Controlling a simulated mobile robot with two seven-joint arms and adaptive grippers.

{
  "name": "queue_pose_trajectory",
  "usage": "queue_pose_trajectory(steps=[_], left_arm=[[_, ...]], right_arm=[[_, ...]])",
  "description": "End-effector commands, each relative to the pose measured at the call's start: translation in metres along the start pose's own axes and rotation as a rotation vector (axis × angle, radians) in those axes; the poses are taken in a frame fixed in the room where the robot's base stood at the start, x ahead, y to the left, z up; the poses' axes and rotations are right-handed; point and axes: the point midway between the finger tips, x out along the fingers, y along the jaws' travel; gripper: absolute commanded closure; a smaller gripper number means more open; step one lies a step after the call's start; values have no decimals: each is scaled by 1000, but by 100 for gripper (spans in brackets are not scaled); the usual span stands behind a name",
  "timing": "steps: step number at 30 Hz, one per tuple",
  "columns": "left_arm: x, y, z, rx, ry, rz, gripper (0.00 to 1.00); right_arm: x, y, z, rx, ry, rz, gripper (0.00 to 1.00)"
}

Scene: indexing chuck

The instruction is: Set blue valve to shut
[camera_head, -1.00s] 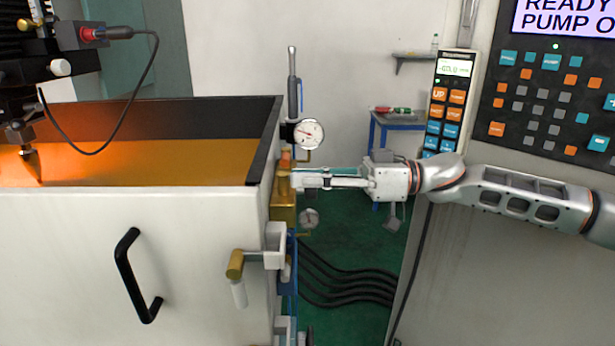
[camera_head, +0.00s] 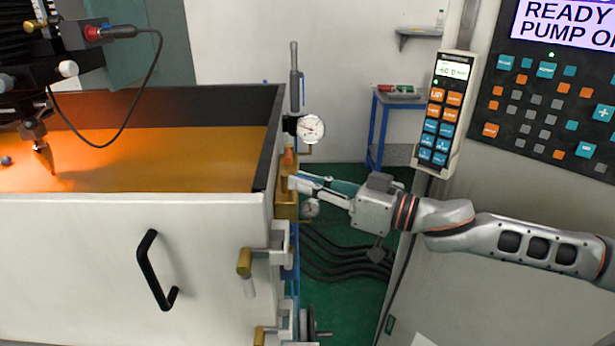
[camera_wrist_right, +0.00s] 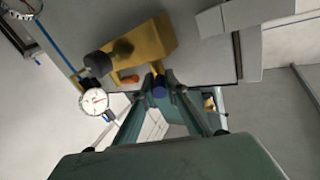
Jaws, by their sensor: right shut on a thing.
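The brass valve block (camera_head: 285,206) is fixed to the right end of the white tank; it also shows in the right wrist view (camera_wrist_right: 150,48). The blue valve (camera_wrist_right: 159,91) shows in the right wrist view as a small blue end between my fingers, with a brass part behind it. In the head view my fingers hide it. My right gripper (camera_head: 294,182) is shut on it at the block's side, its fingers tilted up to the left; the fingers also show in the right wrist view (camera_wrist_right: 161,83). My left gripper is not in view.
An orange handle (camera_head: 288,157) is close above my fingers. The control cabinet with a keypad pendant (camera_head: 443,110) stands at right. Black hoses (camera_head: 345,262) run along the green floor.

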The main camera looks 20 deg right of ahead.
Motion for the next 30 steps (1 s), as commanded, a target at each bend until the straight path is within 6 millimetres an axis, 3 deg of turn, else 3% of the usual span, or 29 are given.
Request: queue_pose_trajectory(steps=[18, 30], left_arm=[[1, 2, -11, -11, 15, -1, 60], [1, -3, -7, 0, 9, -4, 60]], right_arm=[[4, -19, 2, 11, 77, 357, 100], [8, -25, 4, 9, 119, 582, 100]])
